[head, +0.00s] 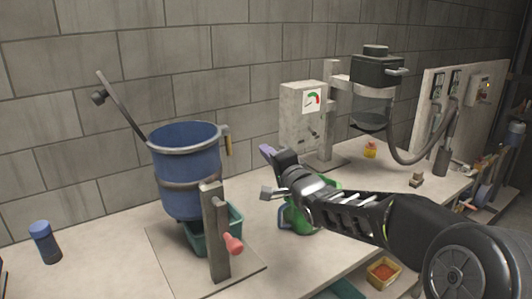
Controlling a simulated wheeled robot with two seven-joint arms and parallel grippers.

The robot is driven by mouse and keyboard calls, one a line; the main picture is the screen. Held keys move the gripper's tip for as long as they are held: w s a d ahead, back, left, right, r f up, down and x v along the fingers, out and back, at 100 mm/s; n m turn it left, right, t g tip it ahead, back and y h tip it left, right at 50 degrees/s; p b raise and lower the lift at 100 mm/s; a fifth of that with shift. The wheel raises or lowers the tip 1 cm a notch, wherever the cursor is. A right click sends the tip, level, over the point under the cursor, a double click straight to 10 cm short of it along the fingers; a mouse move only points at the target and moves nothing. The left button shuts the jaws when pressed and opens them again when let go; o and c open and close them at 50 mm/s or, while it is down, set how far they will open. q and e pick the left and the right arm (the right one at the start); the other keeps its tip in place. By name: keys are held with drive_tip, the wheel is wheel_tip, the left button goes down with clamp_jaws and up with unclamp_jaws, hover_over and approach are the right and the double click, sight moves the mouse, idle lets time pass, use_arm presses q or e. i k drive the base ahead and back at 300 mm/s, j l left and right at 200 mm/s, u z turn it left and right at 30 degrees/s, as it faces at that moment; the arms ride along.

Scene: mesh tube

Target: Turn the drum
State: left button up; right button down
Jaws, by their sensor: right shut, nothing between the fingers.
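The blue drum (184,170) hangs upright in a metal stand (215,230) at left centre. A long dark lever (124,106) with a knob rises from its left side. My left gripper is not in view.
A teal bin (236,218) sits under the drum. A green container (290,219) is partly hidden behind my right arm. A gauge box (303,110) and a hanging canister (374,100) stand behind. A blue-capped bottle (45,243) is at left; the front-left bench is clear.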

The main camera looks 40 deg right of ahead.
sight(185, 155)
drive_tip(key=k+j, duration=0.1)
drive_tip(key=k, duration=0.4)
drive_tip(key=k+j, duration=0.15)
drive_tip(key=k, duration=0.35)
